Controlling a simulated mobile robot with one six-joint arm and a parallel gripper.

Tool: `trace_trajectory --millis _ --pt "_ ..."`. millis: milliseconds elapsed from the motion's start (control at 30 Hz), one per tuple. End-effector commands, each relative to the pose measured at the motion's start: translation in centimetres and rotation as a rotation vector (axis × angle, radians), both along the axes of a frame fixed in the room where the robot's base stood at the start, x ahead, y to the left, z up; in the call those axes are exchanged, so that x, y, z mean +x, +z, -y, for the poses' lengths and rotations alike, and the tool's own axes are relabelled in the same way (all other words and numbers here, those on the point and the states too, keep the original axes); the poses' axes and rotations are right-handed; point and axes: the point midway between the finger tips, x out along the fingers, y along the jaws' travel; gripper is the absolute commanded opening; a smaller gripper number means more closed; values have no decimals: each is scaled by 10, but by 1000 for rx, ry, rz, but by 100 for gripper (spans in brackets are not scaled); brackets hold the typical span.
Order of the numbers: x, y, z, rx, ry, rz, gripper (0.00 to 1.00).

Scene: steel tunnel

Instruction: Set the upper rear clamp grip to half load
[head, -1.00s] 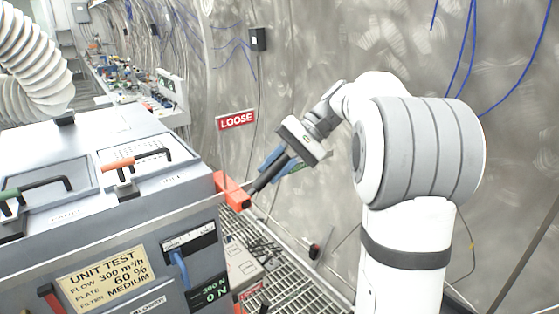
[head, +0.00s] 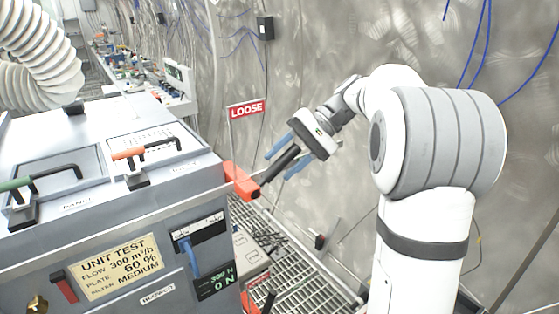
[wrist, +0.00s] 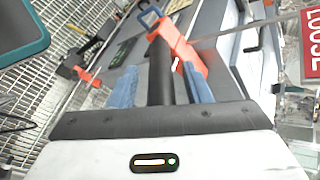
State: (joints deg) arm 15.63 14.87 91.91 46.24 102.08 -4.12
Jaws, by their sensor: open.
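The upper rear clamp (head: 241,181) is an orange-red arm at the cabinet's rear top corner, with a black bar grip (head: 279,166) slanting up and right from it. In the wrist view the clamp (wrist: 178,47) lies ahead and its black grip (wrist: 160,75) runs between my fingers. My gripper (head: 278,167) is open, with one blue finger on each side of the grip. Gaps show between the fingers and the grip in the wrist view (wrist: 159,87). A display (head: 216,281) on the cabinet reads 300 N and ON.
The grey cabinet (head: 120,225) fills the left, with a UNIT TEST plate (head: 115,266). A red LOOSE sign (head: 247,109) is near the wall. Another orange clamp (wrist: 82,76) with a black grip shows in the wrist view. Grating floor (head: 300,280) lies below.

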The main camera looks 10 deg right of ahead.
Motion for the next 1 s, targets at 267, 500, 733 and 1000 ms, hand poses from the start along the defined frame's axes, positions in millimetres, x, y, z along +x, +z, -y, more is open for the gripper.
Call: trace_trajectory --millis 267,500,733,1000 --pt "3 8 12 0 -3 2 44" --pt "10 32 45 -1 -2 3 44" --pt "13 44 60 0 0 0 44" --pt "13 46 61 -1 1 -1 44"
